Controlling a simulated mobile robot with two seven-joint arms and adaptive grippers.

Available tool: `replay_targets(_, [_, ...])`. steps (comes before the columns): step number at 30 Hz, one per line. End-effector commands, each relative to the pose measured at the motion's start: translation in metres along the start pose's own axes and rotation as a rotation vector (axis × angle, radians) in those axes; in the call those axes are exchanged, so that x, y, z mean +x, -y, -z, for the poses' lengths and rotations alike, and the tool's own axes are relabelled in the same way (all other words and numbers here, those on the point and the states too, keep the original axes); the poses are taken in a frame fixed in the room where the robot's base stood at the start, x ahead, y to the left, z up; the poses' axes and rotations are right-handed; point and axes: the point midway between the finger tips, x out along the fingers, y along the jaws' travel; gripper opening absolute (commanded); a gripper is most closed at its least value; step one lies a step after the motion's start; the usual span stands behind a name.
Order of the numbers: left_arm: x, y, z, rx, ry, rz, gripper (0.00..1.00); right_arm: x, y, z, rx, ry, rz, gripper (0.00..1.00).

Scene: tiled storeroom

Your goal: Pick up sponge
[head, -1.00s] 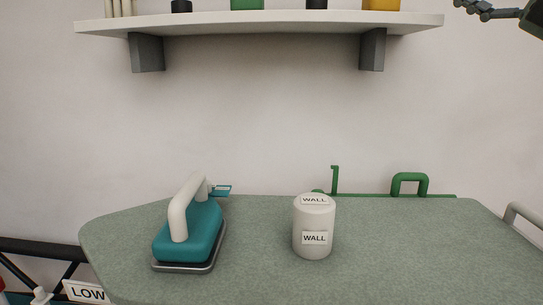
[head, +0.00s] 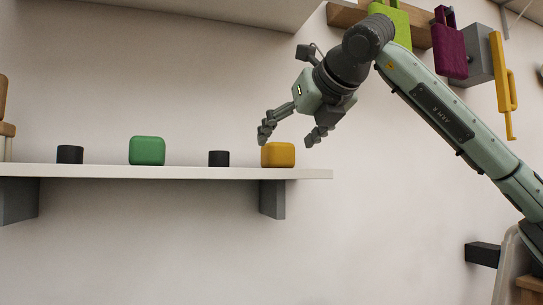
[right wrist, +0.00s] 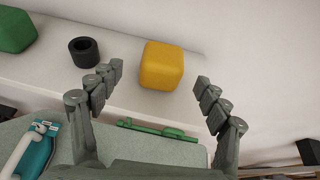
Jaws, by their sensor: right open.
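A yellow rounded block (head: 278,155), sponge-like in shape, sits at the right end of the white wall shelf (head: 120,172). A similar green rounded block (head: 147,151) stands further left on the shelf. The pictures do not settle which one is the sponge. My right gripper (head: 290,136) is open and empty, pointing down close to the yellow block. In the right wrist view the yellow block (right wrist: 162,66) shows between and beyond the spread fingers (right wrist: 158,76), with no visible contact. My left gripper is not in view.
Black cups (head: 70,154) (head: 219,158) stand on the shelf, one between the green and yellow blocks. Another shelf (head: 220,10) is overhead. A green bag-like item (head: 392,22) and a purple one (head: 449,45) hang near my arm. An ironing board (right wrist: 180,152) lies below.

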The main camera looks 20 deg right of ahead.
Motion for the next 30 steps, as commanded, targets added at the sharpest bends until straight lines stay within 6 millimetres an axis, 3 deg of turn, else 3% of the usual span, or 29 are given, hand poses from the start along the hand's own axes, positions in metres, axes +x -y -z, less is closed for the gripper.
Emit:
replay_targets(12, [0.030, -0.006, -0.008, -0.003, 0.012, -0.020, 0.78, 0.055, 0.002, -0.007, 0.000, -0.001, -0.005, 0.76])
replay_targets(22, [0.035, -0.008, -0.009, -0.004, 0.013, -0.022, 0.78, 0.063, 0.002, -0.006, -0.001, 0.001, -0.006, 0.76])
replay_targets(30, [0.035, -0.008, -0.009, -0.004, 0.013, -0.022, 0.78, 0.063, 0.002, -0.006, -0.001, 0.001, -0.006, 0.42])
